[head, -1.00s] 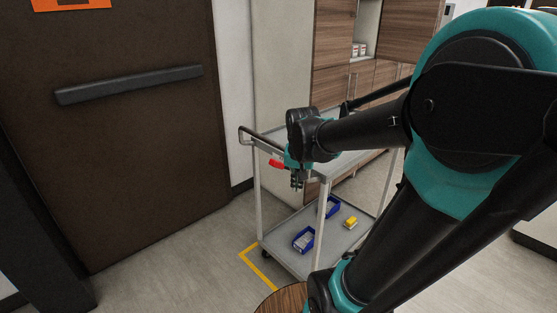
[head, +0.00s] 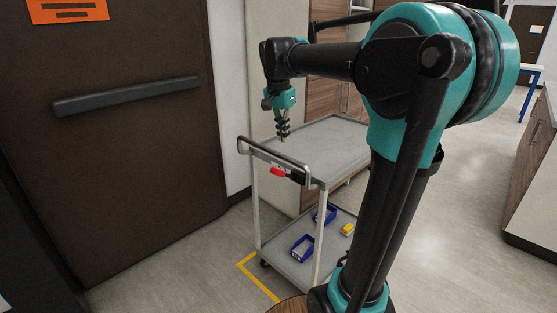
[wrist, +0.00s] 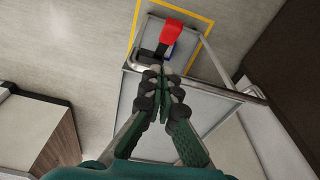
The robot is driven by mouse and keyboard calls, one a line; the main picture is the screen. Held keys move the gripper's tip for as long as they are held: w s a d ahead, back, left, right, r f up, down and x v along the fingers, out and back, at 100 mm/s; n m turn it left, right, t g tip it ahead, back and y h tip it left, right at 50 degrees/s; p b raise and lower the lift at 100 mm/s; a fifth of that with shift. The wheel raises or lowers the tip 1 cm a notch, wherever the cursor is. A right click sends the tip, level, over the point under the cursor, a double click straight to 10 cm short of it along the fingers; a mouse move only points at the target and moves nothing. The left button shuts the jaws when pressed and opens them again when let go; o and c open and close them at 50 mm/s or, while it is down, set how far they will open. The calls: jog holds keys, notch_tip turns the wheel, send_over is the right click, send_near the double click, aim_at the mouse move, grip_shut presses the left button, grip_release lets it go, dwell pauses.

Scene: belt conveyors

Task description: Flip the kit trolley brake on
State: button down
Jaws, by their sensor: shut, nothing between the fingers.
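The kit trolley is a grey two-shelf cart, its top shelf (head: 325,146) bare in the head view. A red brake lever (head: 278,172) with a black part (head: 298,177) beside it sits on the trolley's near end, under the push handle (head: 262,150). The red lever also shows in the wrist view (wrist: 174,34), beyond my fingertips. My gripper (head: 283,137) is shut and empty, pointing down above the trolley's handle end, apart from the lever. In the wrist view my gripper (wrist: 162,78) shows its fingers together over the trolley.
Blue bins (head: 303,247) and a yellow item (head: 347,229) lie on the lower shelf. Yellow floor tape (head: 257,277) runs by the trolley. A brown door with a dark bar (head: 125,97) stands at left; wooden cabinets are behind.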

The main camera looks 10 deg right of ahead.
jog(key=r, duration=0.1)
jog(key=w+r, duration=0.1)
jog(key=r+m, duration=0.1)
jog(key=shift+w+a+r, duration=0.1)
jog(key=shift+w+a, duration=0.15)
jog(key=shift+a, duration=0.05)
send_over(285, 175)
jog(key=w, duration=0.2)
notch_tip(285, 175, down, 10)
jog(key=shift+w+f, duration=0.1)
jog(key=shift+w, duration=0.05)
jog(key=shift+s+a+f, duration=0.3)
jog(key=shift+a+f, duration=0.1)
jog(key=shift+f, duration=0.2)
jog(key=shift+s+a+f, duration=0.25)
jog(key=shift+a+f, duration=0.15)
jog(key=shift+f, duration=0.2)
jog(key=shift+s+a+f, duration=0.15)
jog(key=shift+a+f, duration=0.05)
jog(key=shift+f, duration=0.1)
jog(key=shift+s+a, duration=0.1)
